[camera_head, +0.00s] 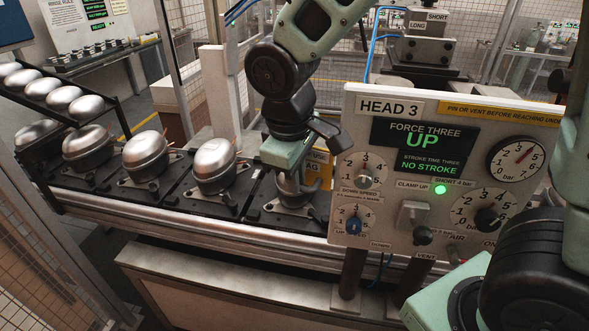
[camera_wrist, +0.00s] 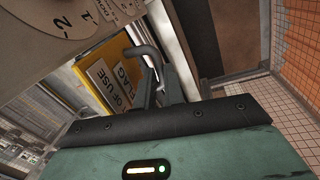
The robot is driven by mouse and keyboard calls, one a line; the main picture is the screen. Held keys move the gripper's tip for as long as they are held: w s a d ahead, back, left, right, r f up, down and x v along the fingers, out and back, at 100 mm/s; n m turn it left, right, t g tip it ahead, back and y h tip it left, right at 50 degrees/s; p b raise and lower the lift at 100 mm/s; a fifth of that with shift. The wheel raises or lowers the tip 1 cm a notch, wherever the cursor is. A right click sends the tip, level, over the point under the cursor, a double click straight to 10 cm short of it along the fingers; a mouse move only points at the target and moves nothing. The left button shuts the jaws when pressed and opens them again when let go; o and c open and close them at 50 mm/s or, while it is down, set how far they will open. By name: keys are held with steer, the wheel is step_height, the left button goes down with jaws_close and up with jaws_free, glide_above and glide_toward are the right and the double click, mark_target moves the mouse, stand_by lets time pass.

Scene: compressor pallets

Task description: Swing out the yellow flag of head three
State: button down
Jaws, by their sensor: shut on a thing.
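The yellow flag (camera_wrist: 92,62) shows in the wrist view, with white label plates reading "of use" and "flag". A bent grey rod handle (camera_wrist: 150,54) stands out at its right edge. My gripper (camera_wrist: 160,84) has its dark fingers closed on this handle. In the head view a small part of the yellow flag (camera_head: 319,157) shows between my gripper (camera_head: 290,162) and the left edge of the "HEAD 3" panel (camera_head: 390,105). The fingertips and handle are hard to make out there. The panel reads "force three up" and "no stroke", with a lit green lamp (camera_head: 440,190).
Silver domed compressors (camera_head: 146,150) stand on dark pallets along the conveyor (camera_head: 190,235) to the left. More domes sit in a rack (camera_head: 60,97) at far left. The panel with knobs and gauges stands close to my gripper's right. A mesh fence runs behind.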

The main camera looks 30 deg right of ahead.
steer(key=shift+s+a+n, duration=0.1)
steer(key=shift+s+n, duration=0.45)
steer(key=shift+n, duration=0.45)
steer(key=c, duration=1.5)
jaws_free()
steer(key=shift+s, duration=0.1)
steer(key=shift+r, duration=0.1)
steer(key=r+b, duration=0.1)
steer(key=r, duration=0.4)
steer(key=s+a+r+b, duration=0.1)
steer(key=r, duration=0.5)
steer(key=s+r, duration=0.1)
steer(key=r, duration=0.5)
steer(key=shift+s+a+b, duration=0.1)
steer(key=shift+a+b, duration=0.3)
